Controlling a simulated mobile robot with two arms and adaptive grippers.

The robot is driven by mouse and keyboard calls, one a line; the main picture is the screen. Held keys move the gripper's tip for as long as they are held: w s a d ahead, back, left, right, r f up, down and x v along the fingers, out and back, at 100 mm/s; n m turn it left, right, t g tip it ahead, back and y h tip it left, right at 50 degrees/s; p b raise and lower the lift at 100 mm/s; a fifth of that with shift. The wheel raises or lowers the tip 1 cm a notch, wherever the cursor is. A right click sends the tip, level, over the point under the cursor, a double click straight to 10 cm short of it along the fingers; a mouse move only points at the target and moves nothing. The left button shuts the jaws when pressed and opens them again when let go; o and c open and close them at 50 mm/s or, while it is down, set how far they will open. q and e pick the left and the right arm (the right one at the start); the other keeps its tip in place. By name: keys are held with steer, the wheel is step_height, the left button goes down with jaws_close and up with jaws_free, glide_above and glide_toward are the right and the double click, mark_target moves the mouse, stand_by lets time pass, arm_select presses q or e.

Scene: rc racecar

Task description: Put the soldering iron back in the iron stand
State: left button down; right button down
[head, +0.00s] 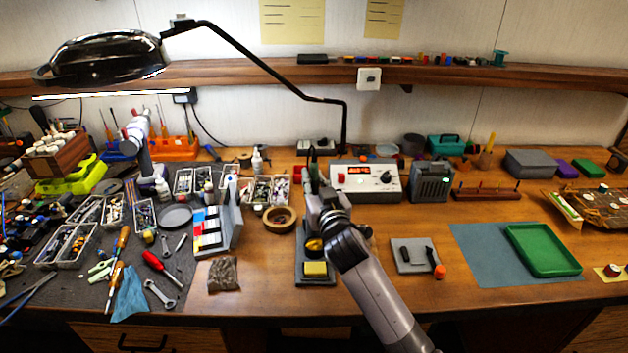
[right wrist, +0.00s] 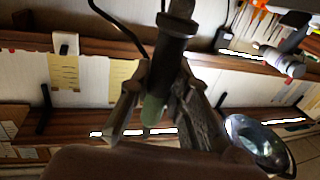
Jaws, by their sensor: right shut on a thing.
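My right gripper (head: 312,188) is shut on the soldering iron, above the bench in front of the soldering station. In the right wrist view the fingers (right wrist: 158,108) close around the iron (right wrist: 176,25), which shows a dark body with a collar and a green end between the fingers. In the head view only a small dark part of the iron shows above the gripper. The iron stand (head: 302,279) is on the bench below the gripper, with a yellow sponge and brass-coloured wool. My right forearm and gripper hide part of the stand.
The soldering station (head: 365,182) stands behind and right of the gripper. A grey pad (head: 417,256) lies at right. The lamp (head: 108,58) arm reaches overhead. Bare bench lies right of the stand.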

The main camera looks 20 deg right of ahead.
steer(key=shift+f+b, duration=0.7)
steer(key=shift+f, duration=0.3)
steer(key=c, duration=1.4)
jaws_free()
steer(key=o, duration=0.4)
steer(key=shift+s+r+p, duration=0.2)
steer(key=shift+s+p, duration=0.2)
steer(key=shift+s, duration=0.1)
steer(key=shift+s+r+p, duration=0.2)
steer(key=shift+s+p, duration=0.15)
steer(key=shift+s, duration=0.15)
steer(key=shift+s+a+r+p, duration=0.1)
steer(key=shift+s+r+p, duration=0.1)
steer(key=shift+s+p, duration=0.45)
steer(key=shift+s+d+r+p, duration=0.1)
steer(key=shift+s+r+p, duration=0.15)
steer(key=shift+s, duration=0.75)
steer(key=shift+s+a+r+p, duration=0.15)
steer(key=shift+s+p, duration=0.25)
steer(key=shift+s, duration=0.45)
